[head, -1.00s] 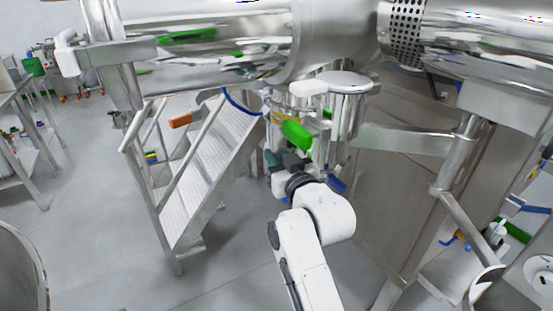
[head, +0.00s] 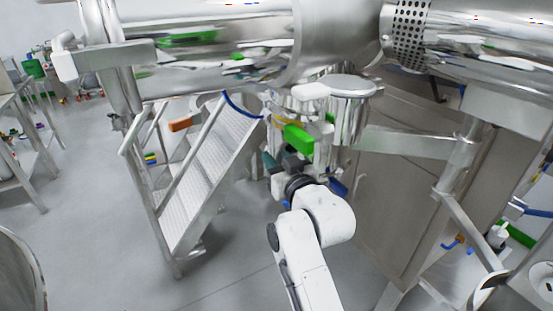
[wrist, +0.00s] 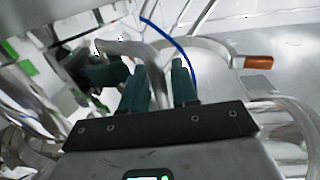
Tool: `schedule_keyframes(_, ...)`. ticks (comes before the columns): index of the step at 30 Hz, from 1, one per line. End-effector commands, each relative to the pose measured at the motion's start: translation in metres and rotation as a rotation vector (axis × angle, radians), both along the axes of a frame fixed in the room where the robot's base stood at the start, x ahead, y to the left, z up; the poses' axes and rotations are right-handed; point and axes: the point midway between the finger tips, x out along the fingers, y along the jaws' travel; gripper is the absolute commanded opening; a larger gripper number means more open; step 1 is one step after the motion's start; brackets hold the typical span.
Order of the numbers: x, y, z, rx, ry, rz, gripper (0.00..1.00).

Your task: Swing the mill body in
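The mill body appears to be the lidded steel cylinder (head: 347,118) in the head view, carried by a steel arm (head: 408,142) from a post at right. It hangs below a large horizontal steel vessel. My gripper (head: 284,161) is just left of and below it, near a green handle (head: 298,139). In the wrist view, the dark green fingers of my gripper (wrist: 162,88) stand on both sides of a curved steel bar (wrist: 152,55), which appears to fill the gap between them. The bar's attachment to the mill body cannot be made out.
Metal steps (head: 205,175) with a rail stand close left. A steel cabinet (head: 395,215) stands behind and right. The large vessel (head: 220,45) hangs overhead. A steel drum (head: 20,270) is at lower left. Grey floor between drum and steps is clear.

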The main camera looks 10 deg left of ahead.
Motion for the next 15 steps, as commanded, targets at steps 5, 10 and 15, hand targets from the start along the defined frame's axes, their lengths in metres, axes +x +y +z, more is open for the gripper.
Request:
schedule_keyframes(5,0.001,-0.004,0.0,0.002,0.001,-0.006,0.35)
schedule_keyframes(10,-0.01,-0.013,-0.002,0.001,0.0,-0.006,0.35)
schedule_keyframes(15,-0.032,-0.029,-0.003,0.001,0.0,-0.004,0.35)
